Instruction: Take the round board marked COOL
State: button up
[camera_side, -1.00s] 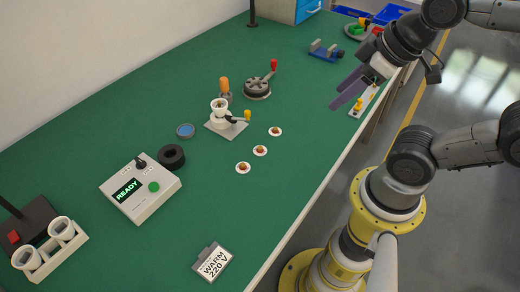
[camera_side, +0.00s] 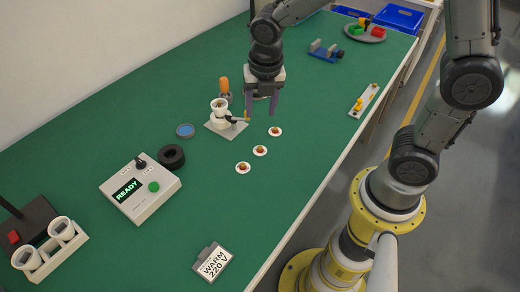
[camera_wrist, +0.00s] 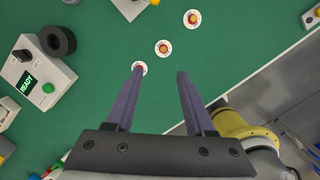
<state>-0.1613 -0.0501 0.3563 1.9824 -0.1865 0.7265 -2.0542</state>
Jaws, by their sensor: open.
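Three round white boards, each with a small orange-brown centre, lie in a slanted row on the green table. They are the far one (camera_side: 275,131), the middle one (camera_side: 260,150) and the near one (camera_side: 242,167). Their markings are too small to read, so I cannot tell which is COOL. The wrist view shows the same row, with boards at top right (camera_wrist: 192,18), middle (camera_wrist: 163,48) and lower left (camera_wrist: 139,68). My gripper (camera_side: 261,113) is open and empty above the table, fingers down. In the wrist view, its left fingertip (camera_wrist: 160,74) overlaps the lower-left board's edge.
A white holder on a plate (camera_side: 222,128) stands close left of the boards. A READY box (camera_side: 150,200), black ring (camera_side: 171,157) and blue disc (camera_side: 185,130) are further left. A WARM 220 V card (camera_side: 213,262) lies at the front. Table is clear between boards and card.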

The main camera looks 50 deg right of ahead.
notch_tip(320, 180, down, 2)
send_over(260, 148)
jog(key=s+a, duration=0.1)
jog(key=f, duration=0.8)
jog(key=shift+a, duration=0.2)
jog(key=f, duration=0.2)
jog(key=d+f, duration=0.1)
jog(key=f, duration=0.1)
jog(key=shift+w+d, duration=0.1)
jog(key=shift+w, duration=0.25)
jog(key=shift+w+f, duration=0.1)
jog(key=shift+f, duration=0.5)
jog(key=shift+c, duration=0.2)
grip_shut()
